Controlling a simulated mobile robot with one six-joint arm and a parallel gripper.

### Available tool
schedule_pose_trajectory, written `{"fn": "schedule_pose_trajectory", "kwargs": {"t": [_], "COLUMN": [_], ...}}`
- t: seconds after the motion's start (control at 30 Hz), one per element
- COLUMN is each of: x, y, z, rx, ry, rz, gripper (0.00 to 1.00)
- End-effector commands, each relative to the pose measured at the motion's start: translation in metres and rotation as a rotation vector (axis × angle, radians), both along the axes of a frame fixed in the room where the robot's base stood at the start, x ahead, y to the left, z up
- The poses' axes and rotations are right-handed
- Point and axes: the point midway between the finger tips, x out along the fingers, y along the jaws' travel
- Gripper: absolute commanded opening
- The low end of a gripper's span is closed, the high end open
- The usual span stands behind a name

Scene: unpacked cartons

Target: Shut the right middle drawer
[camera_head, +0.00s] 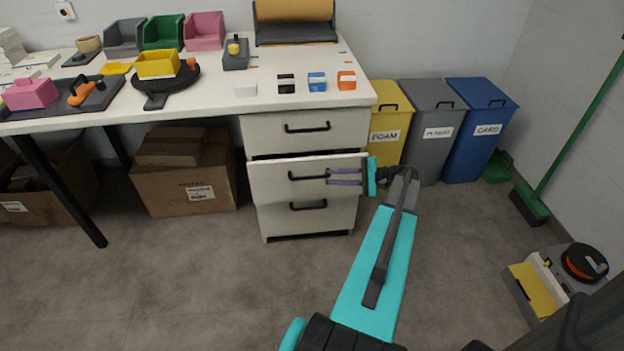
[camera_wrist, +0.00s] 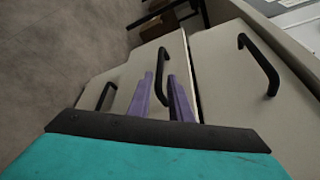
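The right middle drawer (camera_head: 268,185) is pulled out somewhat from the white drawer unit, with a dark gap above its front. Its black bar handle (camera_head: 308,177) is on the front. My gripper (camera_head: 343,177) is at the right part of this drawer front, its purple fingers pointing left toward the handle. In the wrist view, the fingers (camera_wrist: 160,80) are apart, with the middle drawer's handle (camera_wrist: 163,68) showing between and beyond their tips. Nothing is held. Whether the fingers touch the drawer cannot be told.
The top drawer (camera_head: 270,130) and bottom drawer (camera_head: 280,222) look shut. The desk top (camera_head: 215,95) above holds bins and small items. Yellow (camera_head: 390,115), grey (camera_head: 430,115) and blue (camera_head: 480,115) waste bins stand right of the unit. The floor in front is clear.

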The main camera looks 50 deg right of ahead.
Motion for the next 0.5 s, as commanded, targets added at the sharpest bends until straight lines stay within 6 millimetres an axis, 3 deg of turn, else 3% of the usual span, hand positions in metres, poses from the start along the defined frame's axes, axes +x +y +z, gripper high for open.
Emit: {"fn": "schedule_pose_trajectory", "kwargs": {"t": [0.5], "x": [0.059], "y": [0.035], "z": [-0.016], "rx": [0.001], "ry": [0.0], "rz": [0.001], "gripper": [0.18]}}
